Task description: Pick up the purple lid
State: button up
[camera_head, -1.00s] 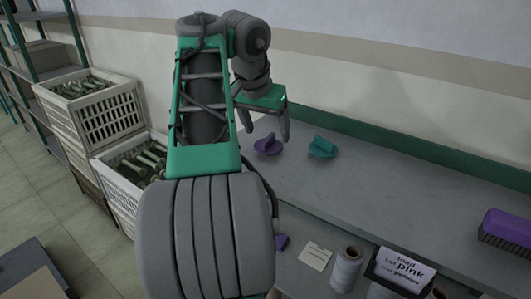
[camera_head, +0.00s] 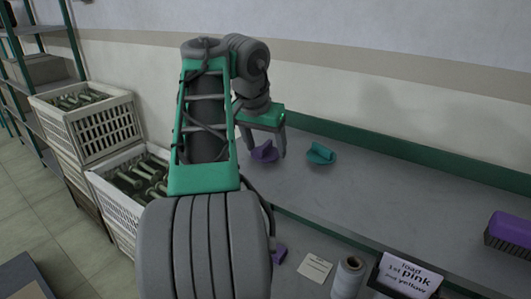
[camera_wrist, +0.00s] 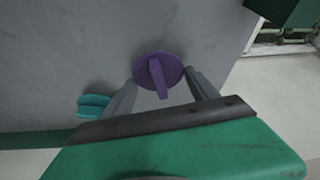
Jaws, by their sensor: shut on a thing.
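The purple lid (camera_head: 264,152) is a round disc with a raised bar handle, at the left end of the grey worktop. My gripper (camera_head: 265,156) is down around it, pointing downward. In the wrist view the purple lid (camera_wrist: 171,66) sits between the two fingertips of my gripper (camera_wrist: 161,78), which is shut on it. The lid appears to be at worktop level; I cannot tell whether it is clear of the surface.
White crates (camera_head: 104,125) are at left. The middle worktop is clear.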

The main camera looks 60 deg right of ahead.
jog(key=c, duration=0.3)
jog(key=shift+c, duration=0.2)
